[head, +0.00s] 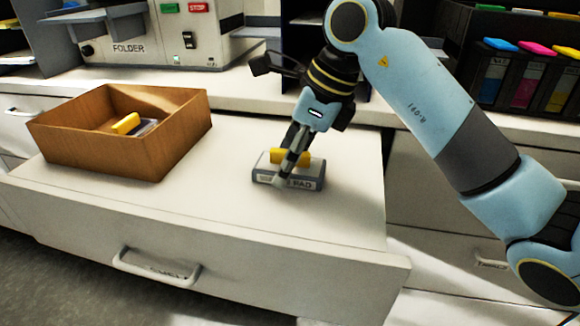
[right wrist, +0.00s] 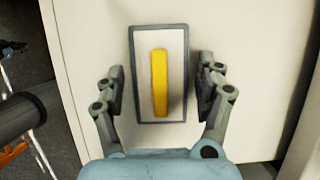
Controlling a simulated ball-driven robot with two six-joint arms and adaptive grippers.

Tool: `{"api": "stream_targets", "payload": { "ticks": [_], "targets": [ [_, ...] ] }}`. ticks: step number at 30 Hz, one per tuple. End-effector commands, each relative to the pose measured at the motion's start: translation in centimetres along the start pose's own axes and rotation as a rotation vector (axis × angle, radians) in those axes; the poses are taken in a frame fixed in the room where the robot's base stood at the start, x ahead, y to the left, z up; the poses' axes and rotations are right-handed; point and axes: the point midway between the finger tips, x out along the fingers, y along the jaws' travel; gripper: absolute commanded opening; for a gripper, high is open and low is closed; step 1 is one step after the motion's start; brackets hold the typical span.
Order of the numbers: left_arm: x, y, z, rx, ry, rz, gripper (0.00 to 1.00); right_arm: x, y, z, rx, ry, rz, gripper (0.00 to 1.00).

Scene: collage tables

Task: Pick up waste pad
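The waste pad (head: 290,173) is a low grey and white block with "PAD" lettering on its front and a yellow bar on top. It lies flat on the white drawer-like surface. In the right wrist view the pad (right wrist: 145,75) shows from above, its yellow bar running lengthwise. My right gripper (head: 293,160) is over the pad, pointing down. In the right wrist view its fingers (right wrist: 159,95) are spread on both sides of the pad, with a gap on each side. My left gripper is not in the head view.
A wooden box (head: 110,152) stands left on the same surface, holding a similar yellow-topped item (head: 126,123). A folder machine (head: 150,40) is behind. Cartridges with coloured tops (head: 515,75) stand back right. The surface in front of the pad is clear.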

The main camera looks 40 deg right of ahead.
Motion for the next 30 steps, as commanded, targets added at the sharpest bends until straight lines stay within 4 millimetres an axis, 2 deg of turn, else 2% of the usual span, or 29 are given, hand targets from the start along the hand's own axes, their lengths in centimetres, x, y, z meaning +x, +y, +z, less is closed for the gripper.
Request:
{"api": "stream_targets", "payload": {
  "ticks": [1, 10, 22, 26, 28, 30],
  "targets": [
    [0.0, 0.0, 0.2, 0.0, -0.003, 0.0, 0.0, 0.0, 0.0, 0.0, 0.0, 0.0, 0.0, 0.62],
    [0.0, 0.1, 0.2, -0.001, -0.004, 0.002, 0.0, 0.0, 0.0, 0.0, 0.0, 0.0, 0.0, 0.23],
    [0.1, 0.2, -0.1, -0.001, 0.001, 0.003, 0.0, -0.7, -0.1, 0.4, -0.001, -0.003, -0.002, 0.22],
    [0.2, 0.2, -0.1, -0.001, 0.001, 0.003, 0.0, -2.3, -0.1, 1.0, -0.003, -0.004, -0.005, 0.22],
    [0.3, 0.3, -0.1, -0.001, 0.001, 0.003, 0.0, -3.7, -0.1, 1.6, -0.004, -0.005, -0.006, 0.22],
    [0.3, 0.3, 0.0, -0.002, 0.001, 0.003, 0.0, -4.9, -0.2, 0.5, -0.004, 0.005, -0.01, 0.22]
  ]
}}
